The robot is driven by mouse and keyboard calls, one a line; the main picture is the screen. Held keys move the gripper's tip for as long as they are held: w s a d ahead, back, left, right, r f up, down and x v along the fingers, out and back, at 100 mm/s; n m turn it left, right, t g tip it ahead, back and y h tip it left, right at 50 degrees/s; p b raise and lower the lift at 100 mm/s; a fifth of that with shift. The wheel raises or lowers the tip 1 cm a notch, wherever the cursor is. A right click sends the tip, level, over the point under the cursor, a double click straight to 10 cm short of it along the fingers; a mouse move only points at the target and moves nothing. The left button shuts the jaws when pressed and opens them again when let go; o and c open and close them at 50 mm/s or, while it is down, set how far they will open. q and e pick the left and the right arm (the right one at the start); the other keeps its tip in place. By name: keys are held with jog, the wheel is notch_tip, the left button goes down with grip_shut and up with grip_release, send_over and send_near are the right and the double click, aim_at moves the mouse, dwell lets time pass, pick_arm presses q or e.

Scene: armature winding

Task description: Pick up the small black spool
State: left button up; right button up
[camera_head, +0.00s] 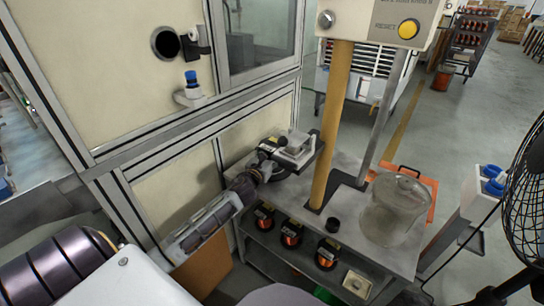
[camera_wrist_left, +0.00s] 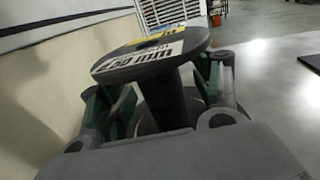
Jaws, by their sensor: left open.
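The small black spool (camera_wrist_left: 150,60) fills the middle of the left wrist view. It stands with its wide top flange, a white and yellow label on it, above a narrower core. My left gripper (camera_wrist_left: 165,92) is open, with one finger on each side of the spool's core; whether either touches it I cannot tell. In the head view my left gripper (camera_head: 268,166) reaches in from the left over the back left of the grey bench, and the spool (camera_head: 272,144) is partly hidden by it. My right gripper is not in view.
A small black knob-like piece (camera_head: 332,224) lies in front. Several copper-wound spools (camera_head: 290,234) sit on the shelf below.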

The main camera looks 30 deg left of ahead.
pick_arm(q)
jog(key=shift+w, duration=0.25)
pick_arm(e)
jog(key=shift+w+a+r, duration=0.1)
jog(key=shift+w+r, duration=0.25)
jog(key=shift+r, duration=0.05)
pick_arm(q)
jog(key=shift+c, duration=0.5)
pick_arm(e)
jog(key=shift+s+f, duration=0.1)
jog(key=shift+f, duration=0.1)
pick_arm(q)
jog(key=c, duration=1)
jog(key=shift+c, duration=0.6)
jog(key=shift+r, duration=0.2)
notch_tip(320, 180, up, 8)
jog(key=p, duration=0.3)
jog(key=shift+f, duration=0.25)
jog(key=shift+r+p, duration=0.3)
jog(key=shift+r, duration=0.8)
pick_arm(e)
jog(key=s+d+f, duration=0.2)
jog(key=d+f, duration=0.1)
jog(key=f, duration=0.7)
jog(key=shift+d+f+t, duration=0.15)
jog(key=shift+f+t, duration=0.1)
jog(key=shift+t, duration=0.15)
